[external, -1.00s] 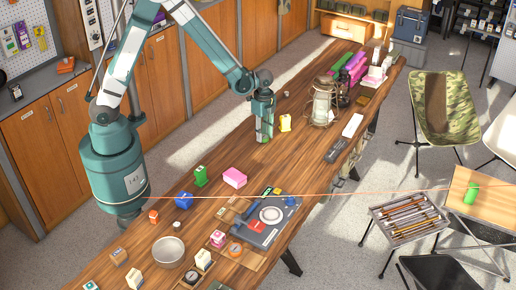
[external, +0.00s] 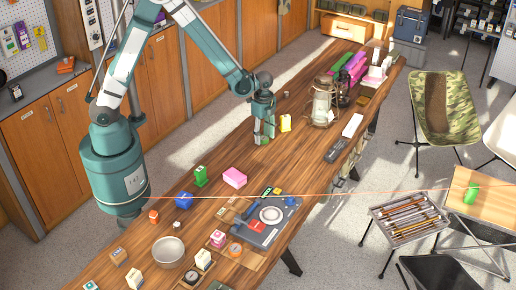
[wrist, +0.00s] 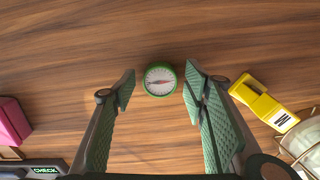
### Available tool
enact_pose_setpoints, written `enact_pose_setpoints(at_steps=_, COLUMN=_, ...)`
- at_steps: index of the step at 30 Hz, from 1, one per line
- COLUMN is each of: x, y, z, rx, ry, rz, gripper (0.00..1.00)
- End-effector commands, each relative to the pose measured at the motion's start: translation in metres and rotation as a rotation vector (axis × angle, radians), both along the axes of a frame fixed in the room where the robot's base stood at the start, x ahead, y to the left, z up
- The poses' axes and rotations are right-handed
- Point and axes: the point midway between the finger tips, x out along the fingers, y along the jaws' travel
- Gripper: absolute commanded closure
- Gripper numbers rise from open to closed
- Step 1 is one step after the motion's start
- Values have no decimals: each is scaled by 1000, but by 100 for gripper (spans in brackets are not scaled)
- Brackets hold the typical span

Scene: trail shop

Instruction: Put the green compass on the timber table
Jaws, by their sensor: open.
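The green compass (wrist: 160,80) lies face up on a wooden surface, with a white dial and a red needle in the wrist view. My gripper (wrist: 160,90) is open, with one green-padded finger on each side of the compass and a gap on both sides. In the external view my gripper (external: 264,138) points down, low over the long wooden table (external: 205,215); the compass cannot be made out there. A small light-wood table (external: 490,207) stands at the right with a green object (external: 471,194) on it.
A yellow object (wrist: 263,100) lies right of my fingers, near a lantern (external: 323,103). A rack of rods (external: 408,218) stands beside the small table.

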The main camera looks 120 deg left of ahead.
Motion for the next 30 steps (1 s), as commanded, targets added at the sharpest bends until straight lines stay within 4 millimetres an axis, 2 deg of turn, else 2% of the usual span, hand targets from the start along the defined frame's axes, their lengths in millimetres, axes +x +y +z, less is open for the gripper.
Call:
enact_pose_setpoints(at_steps=7, x=0, y=0, z=5, rx=0, ry=0, rz=0, gripper=56)
enact_pose_setpoints(at_steps=11, x=0, y=0, z=15, rx=0, ry=0, rz=0, gripper=56)
enact_pose_setpoints(at_steps=30, x=0, y=0, z=100, rx=0, ry=0, rz=0, gripper=56)
